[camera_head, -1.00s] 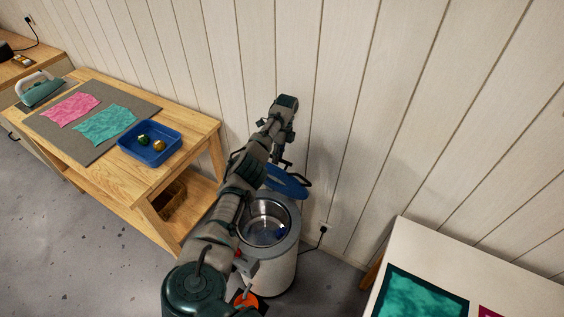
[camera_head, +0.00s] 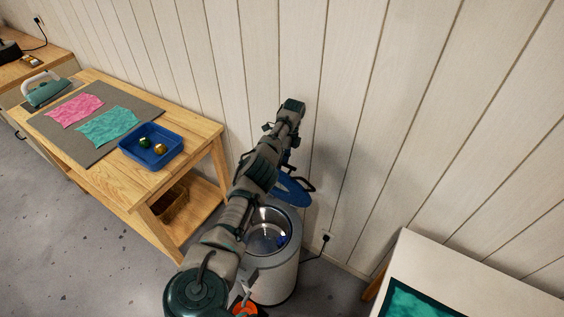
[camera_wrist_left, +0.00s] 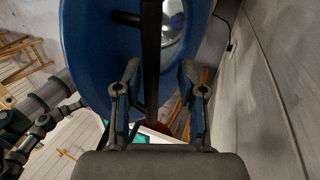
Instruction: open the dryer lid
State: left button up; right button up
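The dryer (camera_head: 278,280) is a pale upright cylinder with a steel drum (camera_head: 270,232), standing by the wall. Its blue lid (camera_head: 293,192) is raised at the back, tilted up toward the wall, and the drum mouth is uncovered. Something small and blue shows inside the drum. My left gripper (camera_head: 287,160) is by the upper part of the lid, partly hidden by my arm. In the left wrist view its fingers (camera_wrist_left: 158,92) are apart, on either side of the lid's black handle bar (camera_wrist_left: 151,45), with gaps visible. The blue lid (camera_wrist_left: 85,45) fills the upper left there. My right gripper is not in view.
A wooden table (camera_head: 110,180) at left holds a grey mat, pink and teal cloths, an iron and a blue tray (camera_head: 150,158). A white table (camera_head: 430,255) stands at lower right. The plank wall (camera_head: 370,130) is close behind the dryer. An orange object (camera_head: 245,309) sits low in front.

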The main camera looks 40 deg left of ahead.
pick_arm(q)
notch_tip(320, 180, up, 10)
jog(key=shift+w+a, duration=0.25)
dwell(0.6)
jog(key=shift+f, duration=0.1)
dwell(0.4)
